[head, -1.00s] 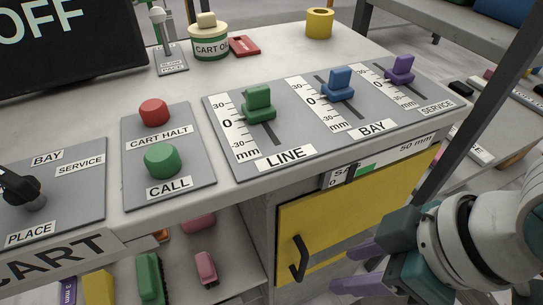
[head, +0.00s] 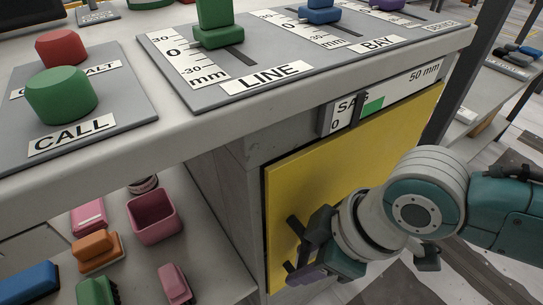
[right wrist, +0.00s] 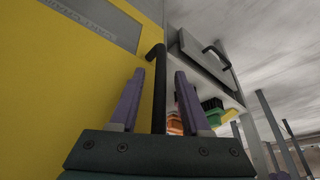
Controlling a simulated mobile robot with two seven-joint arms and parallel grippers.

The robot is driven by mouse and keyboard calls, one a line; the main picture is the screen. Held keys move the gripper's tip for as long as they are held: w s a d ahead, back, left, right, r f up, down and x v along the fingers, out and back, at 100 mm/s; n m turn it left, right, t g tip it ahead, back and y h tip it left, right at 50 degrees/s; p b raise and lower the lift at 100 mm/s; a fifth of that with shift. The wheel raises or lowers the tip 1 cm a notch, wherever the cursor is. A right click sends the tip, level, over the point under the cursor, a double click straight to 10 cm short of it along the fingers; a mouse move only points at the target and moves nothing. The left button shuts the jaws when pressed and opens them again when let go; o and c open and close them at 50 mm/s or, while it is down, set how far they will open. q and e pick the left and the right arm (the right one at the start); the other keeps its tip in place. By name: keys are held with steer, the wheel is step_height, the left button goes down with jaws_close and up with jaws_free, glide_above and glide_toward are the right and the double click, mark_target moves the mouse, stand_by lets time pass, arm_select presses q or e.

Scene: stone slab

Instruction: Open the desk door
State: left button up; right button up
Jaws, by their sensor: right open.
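The yellow desk door (head: 330,165) is under the desk top at the right in the head view and looks shut. It also fills the left of the right wrist view (right wrist: 60,90). Its black bar handle (right wrist: 159,90) stands upright between the two purple fingers of my right gripper (right wrist: 158,76). The fingers are apart, one on each side of the bar, with gaps visible. In the head view my right gripper (head: 300,262) is at the lower left of the door, and it hides most of the handle (head: 296,226). My left gripper is not in view.
The desk top carries a slider panel (head: 210,92) and a panel with red and green buttons (head: 62,92). Free floor lies right of the door, beyond my arm.

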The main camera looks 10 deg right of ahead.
steer(key=shift+w+a+f, duration=0.1)
steer(key=shift+f, duration=0.2)
jaws_close()
stand_by(1.3)
